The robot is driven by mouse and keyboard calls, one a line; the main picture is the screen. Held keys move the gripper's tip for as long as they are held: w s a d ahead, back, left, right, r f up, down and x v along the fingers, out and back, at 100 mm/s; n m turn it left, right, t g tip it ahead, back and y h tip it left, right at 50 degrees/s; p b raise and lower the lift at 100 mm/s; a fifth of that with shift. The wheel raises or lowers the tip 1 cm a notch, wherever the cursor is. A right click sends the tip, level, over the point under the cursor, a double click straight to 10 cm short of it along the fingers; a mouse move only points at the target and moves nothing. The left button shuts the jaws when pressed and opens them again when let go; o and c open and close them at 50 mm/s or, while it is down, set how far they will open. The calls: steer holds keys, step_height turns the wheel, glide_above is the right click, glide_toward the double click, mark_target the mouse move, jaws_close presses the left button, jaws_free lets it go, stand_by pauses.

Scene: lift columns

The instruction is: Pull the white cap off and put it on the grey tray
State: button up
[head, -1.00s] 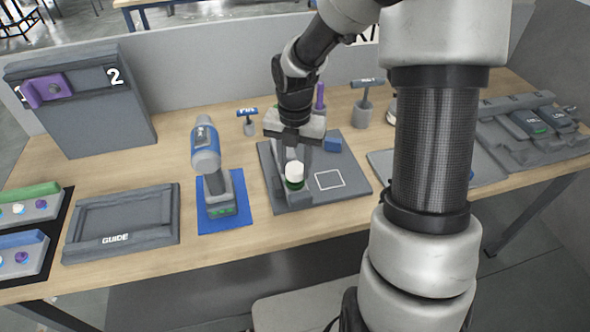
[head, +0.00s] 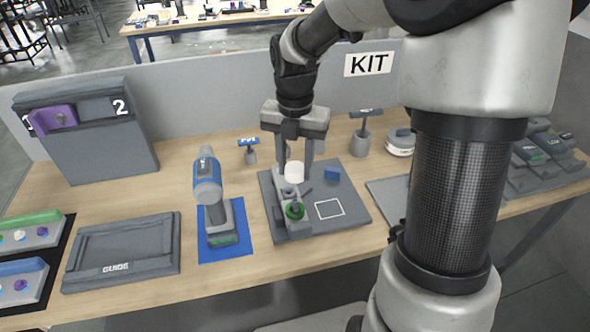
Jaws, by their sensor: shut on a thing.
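The white cap (head: 293,172) is between the fingers of my gripper (head: 295,168), which is shut on it. The cap is clear of the holder (head: 299,229) with the green ring (head: 294,210), and it shows above and behind that ring. The holder stands on the left part of a flat grey tray (head: 349,225). A white square outline (head: 329,209) marks the tray's right part and is empty.
A blue and grey drill (head: 208,185) stands upright on a blue mat to the left. A GUIDE tray (head: 124,250) lies further left. A grey cup with a tool (head: 361,140) stands behind.

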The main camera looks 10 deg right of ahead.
mark_target(296, 167)
steer(key=shift+r+p, duration=0.6)
steer(key=shift+p, duration=0.15)
stand_by(0.5)
steer(key=shift+r+p, duration=2.35)
steer(key=shift+r, duration=0.05)
steer(key=shift+d+f, duration=0.1)
steer(key=shift+f, duration=0.05)
